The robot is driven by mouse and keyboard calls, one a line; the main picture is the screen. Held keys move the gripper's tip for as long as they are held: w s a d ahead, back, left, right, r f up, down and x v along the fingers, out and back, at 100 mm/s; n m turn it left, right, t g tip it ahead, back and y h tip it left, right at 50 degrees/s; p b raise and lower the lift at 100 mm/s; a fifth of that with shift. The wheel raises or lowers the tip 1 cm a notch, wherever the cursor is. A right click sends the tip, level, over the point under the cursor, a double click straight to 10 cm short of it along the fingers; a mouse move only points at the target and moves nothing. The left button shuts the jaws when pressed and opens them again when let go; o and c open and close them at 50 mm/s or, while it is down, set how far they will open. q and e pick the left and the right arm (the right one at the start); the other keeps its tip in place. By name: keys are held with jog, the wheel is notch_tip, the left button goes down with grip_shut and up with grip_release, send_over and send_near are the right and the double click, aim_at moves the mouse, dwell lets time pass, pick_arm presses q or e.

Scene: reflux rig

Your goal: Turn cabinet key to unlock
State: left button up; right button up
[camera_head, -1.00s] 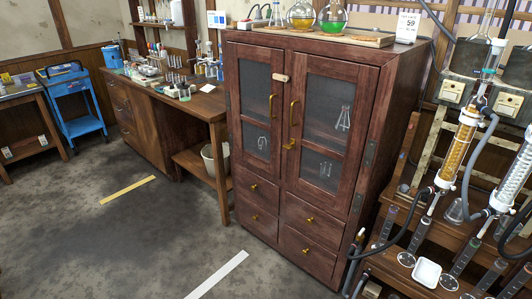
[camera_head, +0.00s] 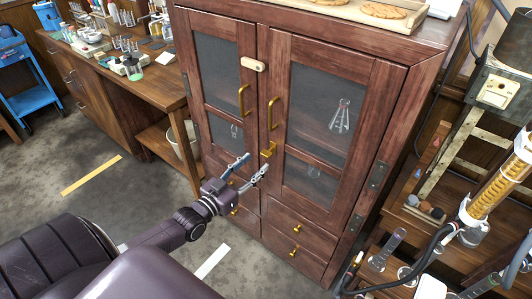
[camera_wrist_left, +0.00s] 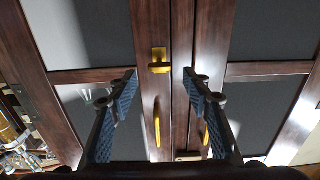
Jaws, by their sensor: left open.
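The brown wooden cabinet (camera_head: 415,80) stands upright with both glass doors shut. Its small gold key (camera_head: 268,150) sits at the lock on the right door, below the two gold handles. My left gripper (camera_head: 255,164) is open and empty, just in front of the doors and slightly below and left of the key in the head view. In the left wrist view the cabinet appears upside down; the key (camera_wrist_left: 160,61) lies beyond the open fingertips (camera_wrist_left: 159,79), apart from both. My right gripper is out of view.
Two gold door handles (camera_head: 244,101) (camera_head: 271,113) stick out near the key. A workbench (camera_head: 165,88) with glassware stands left, and a glass rig with hoses (camera_head: 490,195) right. Floor in front is partly clear.

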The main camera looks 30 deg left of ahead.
aim_at(264, 156)
pick_arm(q)
jog(key=w, duration=0.3)
jog(key=shift+w+d+r, duration=0.1)
jog(key=shift+w+d, duration=0.1)
jog(key=shift+d, duration=0.05)
jog(key=w, duration=0.3)
jog(key=shift+w, duration=0.1)
jog(key=c, duration=1.2)
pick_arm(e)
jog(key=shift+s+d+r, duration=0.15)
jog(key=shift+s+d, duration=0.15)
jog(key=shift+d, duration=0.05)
